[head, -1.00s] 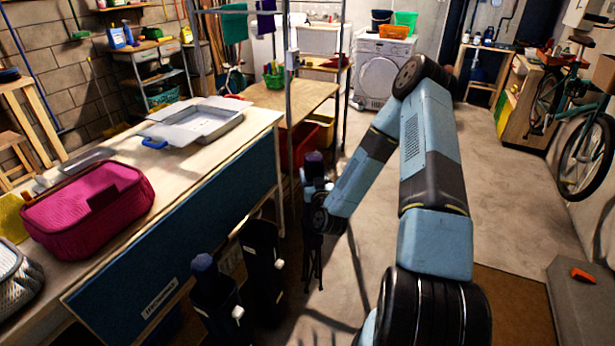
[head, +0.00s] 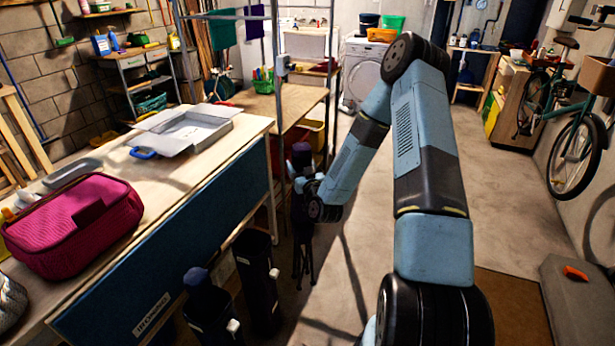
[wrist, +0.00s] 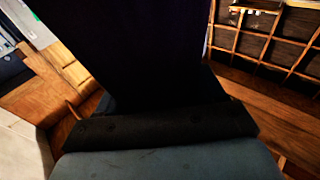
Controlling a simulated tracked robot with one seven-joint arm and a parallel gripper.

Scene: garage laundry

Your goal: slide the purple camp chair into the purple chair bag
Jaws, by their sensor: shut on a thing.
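My gripper (head: 304,187), small and partly hidden by my wrist in the head view, is shut on the folded purple camp chair (head: 302,156). The chair hangs upright, with its dark top above the gripper and thin legs (head: 302,262) below. In the wrist view its dark purple cloth (wrist: 145,45) fills the upper middle; the fingertips are not distinct there. Two dark upright bags stand to its left: an open-topped one (head: 257,290) and a nearer one (head: 208,318) with a blue-purple rolled end sticking out. The chair is apart from both. I cannot tell by colour which bag is purple.
A workbench (head: 215,165) with a blue front runs along the left, bearing a pink bag (head: 75,225) and a grey tray (head: 190,128). A metal-post shelf (head: 285,100) stands behind the chair. A bicycle (head: 575,150) is at right. The middle floor is clear.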

